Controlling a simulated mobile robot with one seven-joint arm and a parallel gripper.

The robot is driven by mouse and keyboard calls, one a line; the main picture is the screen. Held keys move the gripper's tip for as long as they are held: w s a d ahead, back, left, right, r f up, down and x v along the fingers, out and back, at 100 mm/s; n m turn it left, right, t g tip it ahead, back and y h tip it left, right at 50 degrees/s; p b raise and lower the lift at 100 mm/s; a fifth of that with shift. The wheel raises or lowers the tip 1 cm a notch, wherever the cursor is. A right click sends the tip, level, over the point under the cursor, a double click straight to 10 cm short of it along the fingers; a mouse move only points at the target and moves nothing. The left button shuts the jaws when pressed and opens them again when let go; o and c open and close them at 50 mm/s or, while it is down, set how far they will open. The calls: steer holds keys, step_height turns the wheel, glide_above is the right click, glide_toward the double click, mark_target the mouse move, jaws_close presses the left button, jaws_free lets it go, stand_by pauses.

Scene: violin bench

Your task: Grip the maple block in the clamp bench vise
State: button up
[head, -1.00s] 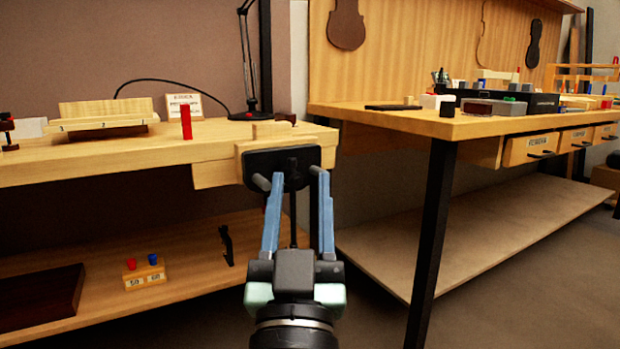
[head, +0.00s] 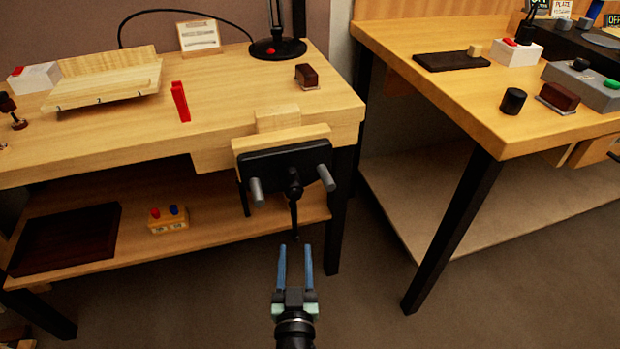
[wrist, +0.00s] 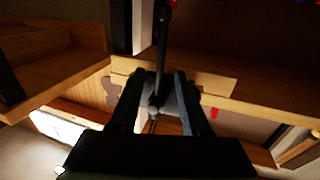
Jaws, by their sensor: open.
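The bench vise (head: 285,167) is on the front of the left bench, with a black front plate, two grey rods, and a wooden jaw face. Its black handle (head: 294,216) hangs down from the middle of the plate. A pale wood block, apparently the maple block (head: 277,118), stands up behind the wooden jaw face; its lower part is hidden, so I cannot tell whether the jaws touch it. My gripper (head: 296,246) is open and empty, just below the handle's lower end in the head view. In the wrist view, the handle (wrist: 161,60) appears between the blue fingers.
A red upright piece (head: 180,102), a wooden cradle (head: 105,88), a small dark red block (head: 307,76) and a lamp base (head: 278,49) are on the left bench (head: 225,95). The lower shelf (head: 240,215) is below. A second bench (head: 430,90) stands right, with floor between.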

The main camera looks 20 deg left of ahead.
mark_target(294, 223)
steer(key=b+x, duration=0.3)
steer(key=x, duration=0.2)
steer(key=b+x, duration=0.4)
steer(key=x, duration=0.2)
steer(key=shift+w+a+f, duration=0.15)
steer(key=shift+w+f, duration=0.1)
steer(key=shift+w+a+r+b, duration=0.1)
steer(key=shift+w+a+b, duration=0.1)
steer(key=shift+w+b, duration=0.3)
steer(key=shift+c, duration=0.2)
jaws_close()
stand_by(0.5)
